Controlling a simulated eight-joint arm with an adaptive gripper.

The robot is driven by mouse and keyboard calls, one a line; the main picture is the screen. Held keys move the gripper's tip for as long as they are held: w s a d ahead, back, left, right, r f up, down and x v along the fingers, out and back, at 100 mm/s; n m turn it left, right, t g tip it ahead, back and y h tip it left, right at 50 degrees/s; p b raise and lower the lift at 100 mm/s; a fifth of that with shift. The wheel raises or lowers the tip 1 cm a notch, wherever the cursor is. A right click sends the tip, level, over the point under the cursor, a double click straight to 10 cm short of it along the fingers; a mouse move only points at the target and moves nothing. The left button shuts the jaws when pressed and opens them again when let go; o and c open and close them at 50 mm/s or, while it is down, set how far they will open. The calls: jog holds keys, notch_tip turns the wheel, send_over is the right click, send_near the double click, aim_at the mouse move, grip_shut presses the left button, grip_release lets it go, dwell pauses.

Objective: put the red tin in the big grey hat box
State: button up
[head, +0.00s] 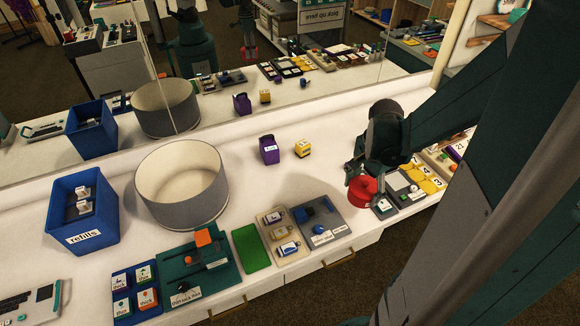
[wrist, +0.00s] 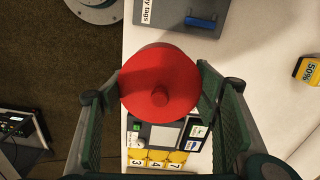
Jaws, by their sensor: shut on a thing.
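The red tin (head: 362,192) is round with a small knob on its lid. My gripper (head: 360,178) is shut on it at the right part of the white counter. In the wrist view the red tin (wrist: 160,84) sits between the two green finger pads of my gripper (wrist: 162,98). Whether the tin touches the counter I cannot tell. The big grey hat box (head: 183,212) is a round, open tub standing on the counter at left. Its visible inside is pale and looks empty. My gripper is well to the right of it.
A blue refills bin (head: 82,232) stands left of the hat box. A purple container (head: 269,150) and a yellow block (head: 302,148) stand at the back. A green tool board (head: 205,276), a green mat (head: 251,249) and a grey tray (head: 338,238) line the front. A mirror runs behind.

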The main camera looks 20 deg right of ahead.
jog(key=shift+r, duration=0.1)
notch_tip(320, 180, up, 14)
jog(key=w+a+r, duration=0.1)
jog(key=w+a, duration=0.6)
jog(key=w, duration=0.3)
jog(key=w+a+p, duration=0.1)
jog(key=w+a, duration=0.8)
jog(key=a, duration=0.3)
jog(key=w+a+p, duration=0.2)
jog(key=w+a, duration=0.7)
jog(key=a, duration=0.3)
jog(key=w+a, duration=0.3)
jog(key=a, duration=1.2)
jog(key=shift+w+a+f, duration=0.1)
jog(key=shift+a+f, duration=0.05)
jog(key=shift+f, duration=1.3)
jog(key=shift+w+a+f, duration=0.1)
jog(key=shift+a+f, duration=0.05)
jog(key=shift+f, duration=1.3)
jog(key=shift+f, duration=0.15)
